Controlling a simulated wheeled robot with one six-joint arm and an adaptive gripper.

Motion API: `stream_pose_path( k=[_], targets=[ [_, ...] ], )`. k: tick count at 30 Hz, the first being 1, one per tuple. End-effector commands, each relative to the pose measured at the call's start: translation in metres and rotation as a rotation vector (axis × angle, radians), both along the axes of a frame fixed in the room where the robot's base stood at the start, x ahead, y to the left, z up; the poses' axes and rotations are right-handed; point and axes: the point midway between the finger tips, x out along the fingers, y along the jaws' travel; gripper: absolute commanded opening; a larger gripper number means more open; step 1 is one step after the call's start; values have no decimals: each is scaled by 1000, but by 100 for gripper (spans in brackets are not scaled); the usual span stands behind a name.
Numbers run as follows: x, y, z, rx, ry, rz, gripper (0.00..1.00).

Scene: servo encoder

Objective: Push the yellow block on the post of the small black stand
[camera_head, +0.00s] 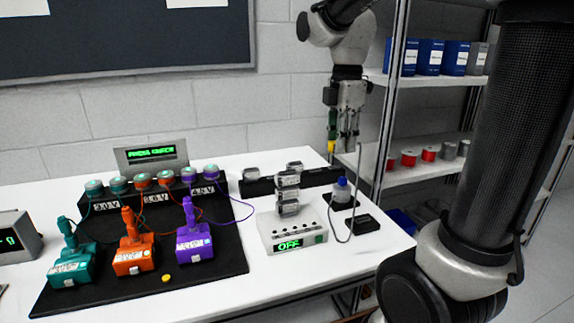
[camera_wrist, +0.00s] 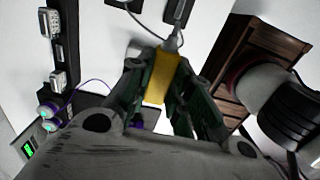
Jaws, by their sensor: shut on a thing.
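The yellow block (camera_wrist: 160,84) is between the fingers of my gripper (camera_wrist: 160,76) in the wrist view, with a grey end piece and a thin grey cable or rod at its far end. In the head view my gripper (camera_head: 343,147) points down above the back right of the table, with a bit of yellow at its fingertips. A small black stand (camera_head: 365,223) lies on the table's right side, below and in front of my gripper. The block is apart from it. I cannot make out the post clearly; a thin grey line curves down near the stand.
A blue-capped bottle (camera_head: 342,189) stands on a black base left of the stand. A white box reading OFF (camera_head: 292,236) and a black rail (camera_head: 258,187) are further left. Teal, orange and purple tools lie on a black mat (camera_head: 232,262). Metal shelves (camera_head: 390,176) rise behind the table.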

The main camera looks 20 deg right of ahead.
Motion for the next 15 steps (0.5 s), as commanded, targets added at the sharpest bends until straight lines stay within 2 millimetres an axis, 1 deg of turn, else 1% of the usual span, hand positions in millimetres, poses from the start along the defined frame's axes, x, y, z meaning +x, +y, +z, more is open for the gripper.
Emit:
stream_pose_path(
  k=[3,15],
  targets=[
    [-5,-16,0,0,0,-4,0],
    [-21,-65,0,0,0,-4,0]
  ],
)
